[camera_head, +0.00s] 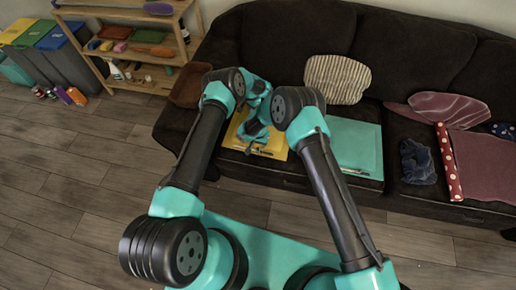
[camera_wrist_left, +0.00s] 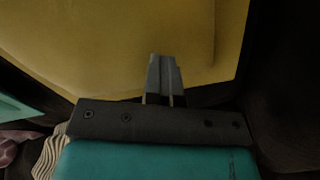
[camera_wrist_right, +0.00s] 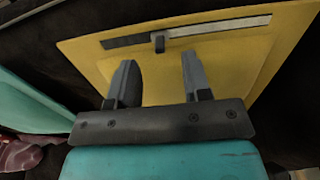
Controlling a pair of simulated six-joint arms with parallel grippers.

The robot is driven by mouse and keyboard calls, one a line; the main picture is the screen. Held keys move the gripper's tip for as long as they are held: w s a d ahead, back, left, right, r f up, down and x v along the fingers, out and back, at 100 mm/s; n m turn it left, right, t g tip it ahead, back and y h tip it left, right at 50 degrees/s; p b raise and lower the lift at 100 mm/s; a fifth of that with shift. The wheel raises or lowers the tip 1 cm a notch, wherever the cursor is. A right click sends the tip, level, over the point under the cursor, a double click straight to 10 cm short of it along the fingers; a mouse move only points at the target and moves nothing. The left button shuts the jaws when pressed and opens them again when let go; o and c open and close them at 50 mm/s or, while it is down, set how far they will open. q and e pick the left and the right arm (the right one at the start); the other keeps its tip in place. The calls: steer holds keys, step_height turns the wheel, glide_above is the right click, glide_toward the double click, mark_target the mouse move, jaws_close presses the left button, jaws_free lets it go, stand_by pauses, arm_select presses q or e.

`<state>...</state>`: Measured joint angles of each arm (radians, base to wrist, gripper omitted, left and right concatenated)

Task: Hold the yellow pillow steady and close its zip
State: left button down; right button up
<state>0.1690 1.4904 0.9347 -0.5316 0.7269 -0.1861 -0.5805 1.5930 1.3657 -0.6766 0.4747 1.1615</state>
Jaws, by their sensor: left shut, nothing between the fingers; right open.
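The yellow pillow (camera_head: 233,131) lies flat on the left seat of the dark sofa, partly covered by my arms. In the right wrist view the pillow (camera_wrist_right: 228,60) shows its long zip (camera_wrist_right: 215,29) across the far part, with a small grey slider (camera_wrist_right: 158,43) left of the middle. My right gripper (camera_wrist_right: 158,64) is open, its fingers over the pillow and apart from the slider. My left gripper (camera_wrist_left: 165,62) is shut and empty, its fingertips over the yellow surface (camera_wrist_left: 110,50). Whether the left fingertips touch it I cannot tell.
A teal flat pillow (camera_head: 352,145) lies just right on the sofa, with a striped cushion (camera_head: 337,79) behind it. A brown cushion (camera_head: 190,85) is at the left armrest.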

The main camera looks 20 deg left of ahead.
mark_target(258, 150)
steer(key=shift+f, duration=2.15)
jaws_close()
